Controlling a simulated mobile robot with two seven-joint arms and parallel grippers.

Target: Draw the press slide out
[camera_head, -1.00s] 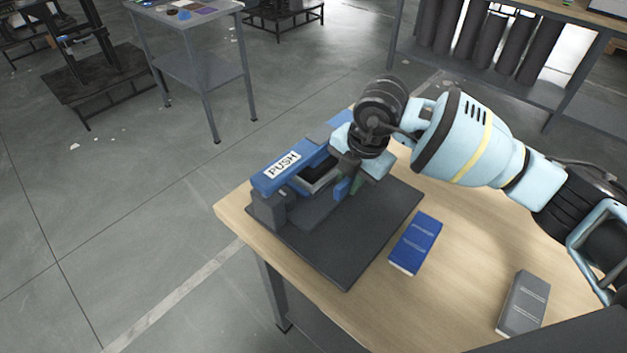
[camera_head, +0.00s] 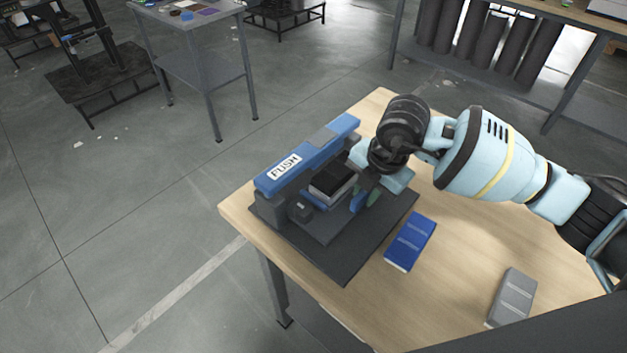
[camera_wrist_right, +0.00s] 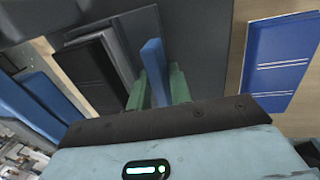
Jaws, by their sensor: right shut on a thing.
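The press (camera_head: 283,210) stands on a dark base plate (camera_head: 345,268) on the wooden table. Its blue top bar (camera_head: 310,155) carries a PUSH label. The slide's grey plate (camera_head: 325,228) extends from under the bar toward the right, with a black-topped, light-sided block (camera_head: 335,178) on it. The slide's blue handle (camera_head: 357,202) stands at its outer side. My right gripper (camera_head: 366,197) is shut on this handle. In the right wrist view, the green fingertips (camera_wrist_right: 157,88) lie on both sides of the blue handle (camera_wrist_right: 154,58). My left gripper is out of view.
A blue block (camera_head: 411,242) and a grey block (camera_head: 511,298) lie on the table right of the base plate. The wooden table top (camera_head: 455,262) between them is clear. A grey side table (camera_head: 195,60) stands behind.

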